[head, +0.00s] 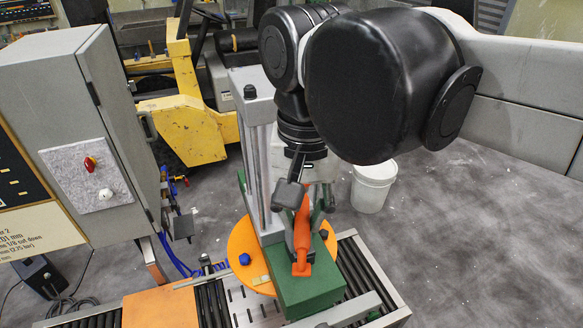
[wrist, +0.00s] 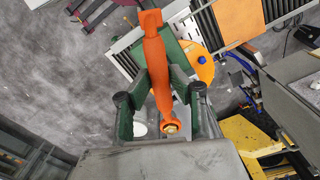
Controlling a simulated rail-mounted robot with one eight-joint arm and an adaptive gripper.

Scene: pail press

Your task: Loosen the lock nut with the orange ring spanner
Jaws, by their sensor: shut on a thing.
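The orange ring spanner (head: 302,250) is held by my gripper (head: 298,206) over the green press block (head: 312,288). In the wrist view the spanner (wrist: 158,65) runs lengthwise between the two fingers of my gripper (wrist: 160,80), which is shut on it. Its lower ring end shows a brass-coloured nut (wrist: 171,128) inside the ring. The ring appears to be around the nut, but I cannot tell how fully it is seated. In the head view my gripper and arm hide that end.
An orange round plate (head: 243,250) with a blue knob lies beside the green block. A roller conveyor (head: 362,270) runs beneath. A grey cabinet (head: 45,85) stands left, and a white pail (head: 373,186) stands on the floor behind. The floor at right is clear.

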